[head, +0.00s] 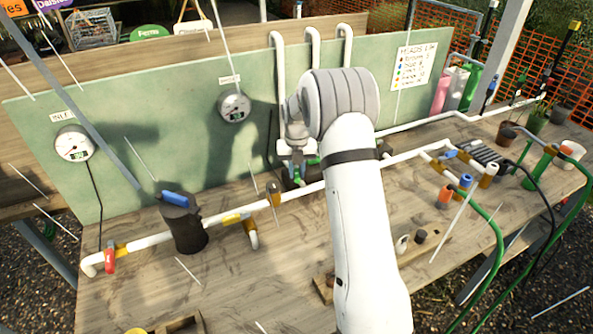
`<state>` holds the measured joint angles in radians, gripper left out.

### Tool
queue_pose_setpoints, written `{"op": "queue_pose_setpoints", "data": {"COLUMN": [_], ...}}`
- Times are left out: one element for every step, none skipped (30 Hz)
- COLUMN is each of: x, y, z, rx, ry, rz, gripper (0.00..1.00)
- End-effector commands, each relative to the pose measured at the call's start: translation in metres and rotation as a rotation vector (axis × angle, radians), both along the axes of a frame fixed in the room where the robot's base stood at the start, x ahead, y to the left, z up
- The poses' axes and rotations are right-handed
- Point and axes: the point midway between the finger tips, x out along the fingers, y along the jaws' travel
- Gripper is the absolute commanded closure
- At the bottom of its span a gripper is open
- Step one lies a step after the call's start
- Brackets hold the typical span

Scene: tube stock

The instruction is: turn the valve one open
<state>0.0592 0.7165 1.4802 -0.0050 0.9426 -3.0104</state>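A white pipe (215,217) runs along the wooden bench in front of the green board. A red-handled valve (109,258) sits at its left end, and blue handles (450,154) show further right. I cannot read a label that says which is valve one. My gripper (298,172) points down at the pipe near the middle of the bench, by a green part (297,179). The arm and the gripper body partly hide this spot. I cannot tell whether the fingers touch the green part or whether they are open or shut.
A dark canister (185,230) with a blue top stands at the left of the pipe. Two gauges, a left one (73,144) and a middle one (235,107), hang on the board (165,125). Green hoses (494,232) and pots crowd the right. The front left bench is mostly clear.

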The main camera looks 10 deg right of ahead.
Motion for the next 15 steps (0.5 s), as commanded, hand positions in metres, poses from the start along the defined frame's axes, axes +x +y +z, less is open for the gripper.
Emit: {"op": "queue_pose_setpoints", "data": {"x": [0.0,-0.0001,-0.0001,-0.0002,-0.0002,-0.0003,-0.0003,-0.0004,-0.0004,-0.0004,-0.0004,-0.0004,-0.0004,-0.0003,-0.0002], "y": [0.0001,0.0001,0.0001,0.0,0.0,0.0001,0.0,0.0,0.0,-0.0001,-0.0001,-0.0001,-0.0001,-0.0001,-0.0001], "z": [0.0002,0.0001,0.0,-0.0001,-0.0002,-0.0003,-0.0004,-0.0004,-0.0005,-0.0005,-0.0006,-0.0005,0.0,0.001,0.0035], "rx": [0.0,0.0,0.0,0.0,0.0,0.0,0.0,0.0,0.0,0.0,0.0,0.0,0.0,0.0,0.0], "ry": [0.0,0.0,0.0,0.001,0.001,0.001,0.001,0.001,0.002,0.002,0.002,0.002,0.002,0.001,0.001], "rz": [0.0,0.0,0.0,0.0,0.0,0.0,0.0,-0.001,-0.001,-0.001,-0.001,-0.001,-0.001,-0.001,-0.001], "gripper": [0.76,0.73,0.7,0.68,0.65,0.62,0.62,0.62,0.62,0.62,0.62,0.62,0.62,0.62,0.62]}}
